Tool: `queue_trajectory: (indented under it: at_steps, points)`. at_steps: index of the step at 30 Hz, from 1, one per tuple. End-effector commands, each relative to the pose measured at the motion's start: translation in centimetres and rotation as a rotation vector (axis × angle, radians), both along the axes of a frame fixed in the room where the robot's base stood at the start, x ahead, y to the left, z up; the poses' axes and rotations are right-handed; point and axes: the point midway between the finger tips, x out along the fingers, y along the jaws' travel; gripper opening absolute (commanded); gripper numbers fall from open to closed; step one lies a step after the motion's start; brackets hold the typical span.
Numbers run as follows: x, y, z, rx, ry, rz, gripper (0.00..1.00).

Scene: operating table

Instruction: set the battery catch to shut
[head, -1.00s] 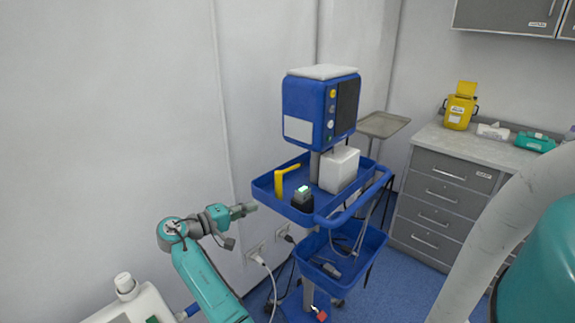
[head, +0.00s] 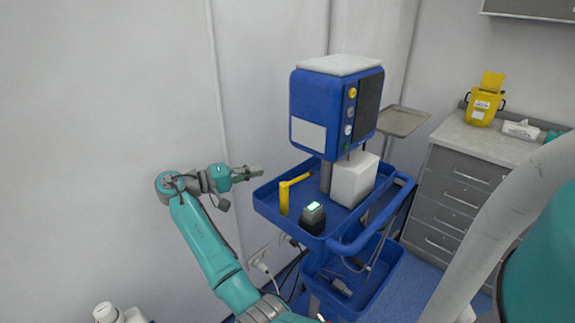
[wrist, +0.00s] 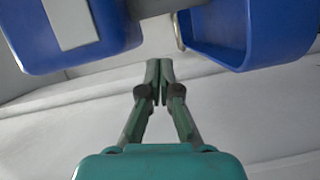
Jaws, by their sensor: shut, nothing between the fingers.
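A black block with a lit green top (head: 313,217) stands in the front corner of the cart's blue upper tray (head: 268,208). It looks like a battery unit, but I cannot make out which part is its catch. A yellow L-shaped handle (head: 284,197) stands beside it in the tray. My gripper (head: 258,170) is left of the tray, apart from it and empty. In the wrist view my gripper (wrist: 158,68) has its fingertips together, with a blue housing (wrist: 110,40) at upper left and a blue tray (wrist: 265,55) at upper right. The block is not visible there.
A blue device (head: 312,100) with a white top stands above the tray, and a white box (head: 354,180) sits at the tray's back right. A lower blue tray (head: 375,290) holds cables. A plugged wall socket (head: 258,256) is behind. Grey drawers (head: 455,200) stand right.

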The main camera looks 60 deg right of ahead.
Motion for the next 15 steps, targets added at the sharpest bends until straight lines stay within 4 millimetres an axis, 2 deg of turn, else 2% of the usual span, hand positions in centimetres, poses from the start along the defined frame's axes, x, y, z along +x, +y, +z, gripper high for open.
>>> queue_trajectory:
  at_steps: [5,15]
  points:
    - [-0.9,-1.3,-0.1,0.0,0.0,-0.003,0.0]
    - [-4.5,-6.3,-0.4,-0.001,0.0,-0.003,0.0]
